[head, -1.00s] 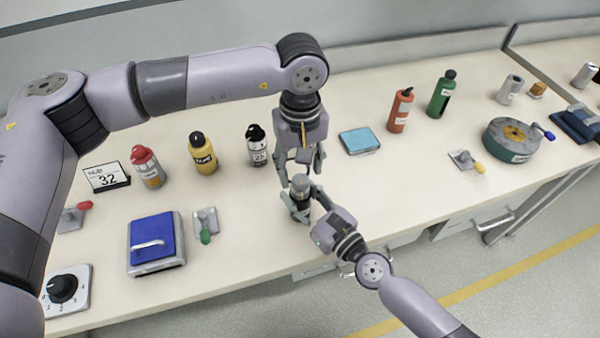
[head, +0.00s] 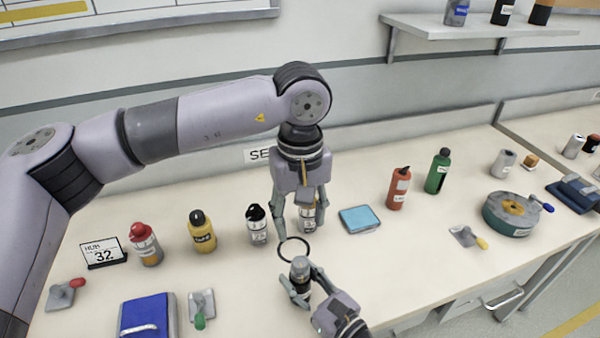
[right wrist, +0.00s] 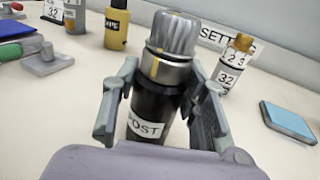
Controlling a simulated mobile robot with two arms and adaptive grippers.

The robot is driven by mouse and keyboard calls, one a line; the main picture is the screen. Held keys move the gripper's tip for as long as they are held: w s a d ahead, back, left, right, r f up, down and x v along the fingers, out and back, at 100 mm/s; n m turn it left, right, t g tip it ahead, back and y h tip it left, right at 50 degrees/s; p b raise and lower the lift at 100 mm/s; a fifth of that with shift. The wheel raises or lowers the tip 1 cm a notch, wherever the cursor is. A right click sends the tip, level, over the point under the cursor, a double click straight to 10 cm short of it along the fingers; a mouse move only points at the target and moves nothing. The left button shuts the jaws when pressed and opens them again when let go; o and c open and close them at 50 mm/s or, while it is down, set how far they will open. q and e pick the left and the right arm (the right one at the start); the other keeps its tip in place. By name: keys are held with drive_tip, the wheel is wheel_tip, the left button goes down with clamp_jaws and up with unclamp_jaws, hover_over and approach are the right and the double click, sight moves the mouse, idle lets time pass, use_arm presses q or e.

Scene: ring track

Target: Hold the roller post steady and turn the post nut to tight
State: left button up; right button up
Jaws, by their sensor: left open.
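The roller post (right wrist: 150,118) is a dark upright cylinder labelled POST. It stands on the bench. The ribbed grey post nut (right wrist: 173,35) sits on its top, with orange marks at the joint. In the head view the nut (head: 300,264) shows from above. My right gripper (head: 308,290) is shut on the post below the nut, one finger on each side. My left gripper (head: 301,233) is open and empty, pointing down, above and behind the nut and apart from it. It is not in the right wrist view.
A small bottle with an orange top (right wrist: 230,68) stands behind the post. A thin black ring (head: 294,250) shows just behind the nut. A blue pad (head: 360,219) lies to the right. Several bottles, such as the yellow one (head: 202,234), stand left. Free bench lies right of the post.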

drive_tip(key=o, duration=0.4)
